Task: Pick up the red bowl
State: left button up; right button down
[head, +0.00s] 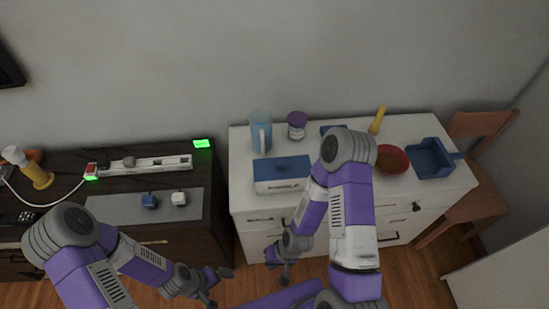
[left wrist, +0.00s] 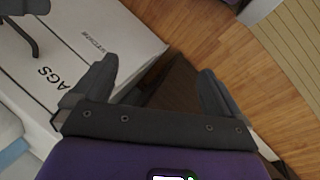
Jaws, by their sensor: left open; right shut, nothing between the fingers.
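The red bowl (head: 392,159) sits on the white dresser top (head: 408,128), right of the middle, in the head view. My right arm passes just left of it and may cover a little of its left edge. My right gripper (head: 281,270) is shut and empty, low in front of the dresser, well left of and below the bowl. My left gripper (head: 218,287) is open and empty, lower and further left, in front of the gap between the furniture. Its spread fingers also show in the left wrist view (left wrist: 158,88). The bowl is not in that view.
A blue tray (head: 431,159) stands close right of the bowl, and a yellow bottle (head: 377,121) behind it. A blue-lidded box (head: 282,175), a blue pitcher (head: 261,131) and a purple-lidded jar (head: 297,125) stand left. A wooden chair (head: 478,187) is at the right.

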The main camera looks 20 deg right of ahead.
aim_at(391, 160)
jog(key=z, duration=1.85)
jog(key=k, duration=0.5)
jog(key=z, duration=0.55)
jog(key=i, duration=0.75)
jog(key=u, duration=0.2)
